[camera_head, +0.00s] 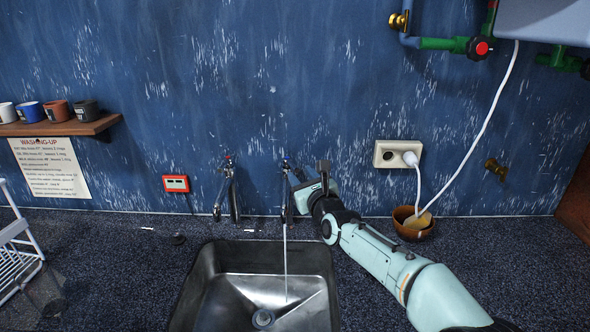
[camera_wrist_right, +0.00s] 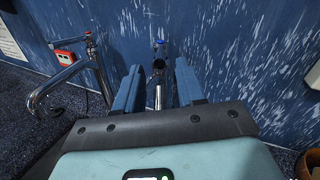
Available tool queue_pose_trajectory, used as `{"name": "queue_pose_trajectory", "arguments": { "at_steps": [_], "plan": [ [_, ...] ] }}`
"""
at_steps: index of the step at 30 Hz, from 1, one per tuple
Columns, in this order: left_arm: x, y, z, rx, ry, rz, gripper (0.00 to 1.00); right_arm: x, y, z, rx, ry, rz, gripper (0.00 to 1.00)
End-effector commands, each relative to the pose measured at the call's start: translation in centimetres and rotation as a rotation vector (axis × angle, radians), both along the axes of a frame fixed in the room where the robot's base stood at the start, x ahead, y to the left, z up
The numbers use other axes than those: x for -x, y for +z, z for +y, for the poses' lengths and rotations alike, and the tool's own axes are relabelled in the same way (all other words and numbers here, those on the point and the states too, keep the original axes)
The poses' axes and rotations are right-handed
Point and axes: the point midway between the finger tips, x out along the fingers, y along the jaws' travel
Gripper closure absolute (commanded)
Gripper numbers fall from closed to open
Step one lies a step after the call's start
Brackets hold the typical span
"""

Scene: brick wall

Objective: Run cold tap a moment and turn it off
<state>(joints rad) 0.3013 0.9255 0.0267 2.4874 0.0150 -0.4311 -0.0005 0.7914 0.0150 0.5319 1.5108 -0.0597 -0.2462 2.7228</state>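The cold tap (camera_head: 284,205), marked blue on top, stands at the wall behind the sink. A thin stream of water (camera_head: 286,262) falls from it into the steel sink basin (camera_head: 205,292). The hot tap (camera_head: 233,195), with a red top, stands to its left. My right gripper (camera_head: 306,178) is close to the right side of the cold tap's upper part. In the right wrist view my gripper (camera_wrist_right: 159,75) is open, with the blue-topped tap (camera_wrist_right: 159,65) showing in the gap between its fingers. I cannot tell whether a finger touches it. My left gripper is out of view.
A brown bowl with a sponge (camera_head: 413,226) stands right of my arm. Above it is a white socket (camera_head: 397,154) with a plugged-in cable. A white rack (camera_head: 18,255) is at the left. A shelf with cups (camera_head: 65,128) is on the wall. The counter front-left is mostly clear.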

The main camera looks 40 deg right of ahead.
Motion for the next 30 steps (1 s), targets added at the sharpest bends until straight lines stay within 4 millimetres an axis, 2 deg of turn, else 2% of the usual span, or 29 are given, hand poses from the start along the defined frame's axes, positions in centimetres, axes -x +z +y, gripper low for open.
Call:
{"name": "queue_pose_trajectory", "arguments": {
  "at_steps": [3, 9, 15, 22, 23, 24, 26, 27, 30],
  "plan": [
    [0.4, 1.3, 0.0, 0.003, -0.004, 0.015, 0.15, -1.9, 0.3, -0.5, -0.005, 0.003, -0.002, 0.61],
    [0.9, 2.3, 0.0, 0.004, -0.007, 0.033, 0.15, -4.1, 0.3, -1.3, -0.002, 0.002, -0.001, 0.61],
    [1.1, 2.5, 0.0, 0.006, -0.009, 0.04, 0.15, -4.9, 0.1, -1.6, 0.001, 0.001, 0.001, 0.61],
    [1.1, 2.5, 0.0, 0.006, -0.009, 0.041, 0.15, -4.9, 0.0, -1.6, 0.003, 0.0, 0.002, 0.61],
    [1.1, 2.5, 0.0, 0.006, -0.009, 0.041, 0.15, -4.9, 0.0, -1.6, 0.003, 0.0, 0.002, 0.64],
    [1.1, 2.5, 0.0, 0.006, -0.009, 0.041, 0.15, -4.9, 0.0, -1.6, 0.003, 0.0, 0.002, 0.77],
    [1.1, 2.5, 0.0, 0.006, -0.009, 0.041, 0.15, -4.9, 0.0, -1.6, 0.003, 0.0, 0.002, 0.97],
    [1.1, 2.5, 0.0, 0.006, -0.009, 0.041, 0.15, -4.9, 0.0, -1.6, 0.003, 0.0, 0.002, 1.0],
    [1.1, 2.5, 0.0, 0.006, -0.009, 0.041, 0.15, -4.9, 0.0, -1.6, 0.002, 0.001, 0.002, 1.0]
  ]
}}
